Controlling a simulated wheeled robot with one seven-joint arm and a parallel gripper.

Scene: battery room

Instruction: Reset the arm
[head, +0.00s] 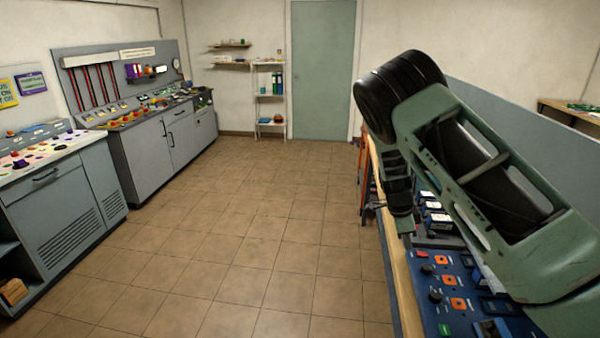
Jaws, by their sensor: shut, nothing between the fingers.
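My arm rises from the lower right in the head view, bends at a black elbow joint, and its forearm hangs down over the left edge of the control bench (402,292). My gripper (374,206) is at the lower end of the forearm, small and dark, near the bench's wooden edge. It looks shut, with nothing seen in it. The arm hides part of the bench and its back panel.
The blue panel with orange switches (458,304) lies below my arm. Grey cabinets with control panels (150,150) line the left wall. A shelf (268,95) and a green door (322,70) are at the back. The tiled floor (230,220) between is clear.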

